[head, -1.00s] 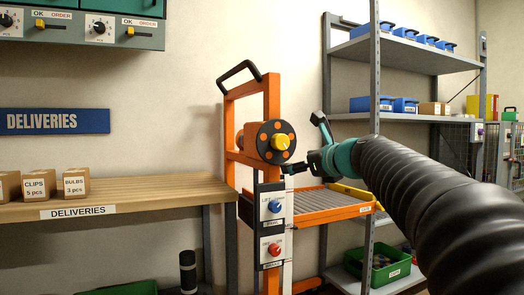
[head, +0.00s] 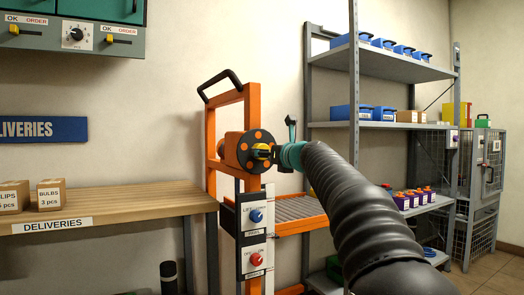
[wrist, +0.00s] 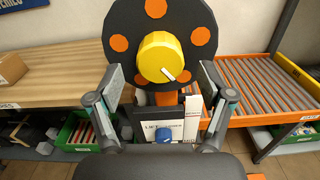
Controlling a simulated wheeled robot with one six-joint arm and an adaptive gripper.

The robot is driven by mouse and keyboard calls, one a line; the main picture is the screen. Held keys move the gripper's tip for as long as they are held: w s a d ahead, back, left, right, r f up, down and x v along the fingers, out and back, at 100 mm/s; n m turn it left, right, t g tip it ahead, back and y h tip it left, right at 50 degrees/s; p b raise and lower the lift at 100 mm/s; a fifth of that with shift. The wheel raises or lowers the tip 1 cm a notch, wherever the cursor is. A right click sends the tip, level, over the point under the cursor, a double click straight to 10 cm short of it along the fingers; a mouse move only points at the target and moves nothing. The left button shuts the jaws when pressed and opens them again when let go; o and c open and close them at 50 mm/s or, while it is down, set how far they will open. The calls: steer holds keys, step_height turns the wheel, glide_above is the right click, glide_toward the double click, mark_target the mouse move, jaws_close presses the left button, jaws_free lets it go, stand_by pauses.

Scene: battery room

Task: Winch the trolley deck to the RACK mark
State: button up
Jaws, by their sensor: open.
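The orange trolley (head: 211,135) stands upright with a black handle on top. Its winch is a black disc (head: 245,143) with orange dots and a yellow knob (head: 261,151) at its centre. In the wrist view the yellow knob (wrist: 159,58) has a white pointer aimed down and to the right. My gripper (head: 274,150) is open, its fingers spread to either side below the knob in the wrist view (wrist: 162,85); I cannot tell whether they touch it. The roller deck (head: 300,208) has an orange rim and sits low beside the rack. I cannot make out a RACK mark.
Below the winch are a blue knob (head: 256,216) and a red knob (head: 256,259) on white panels. A wooden deliveries bench (head: 130,202) with boxes stands left. The grey shelving rack (head: 400,124) with blue bins stands right, behind my arm.

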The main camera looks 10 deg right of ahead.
steer(key=shift+x, duration=1.45)
steer(key=c, duration=1.2)
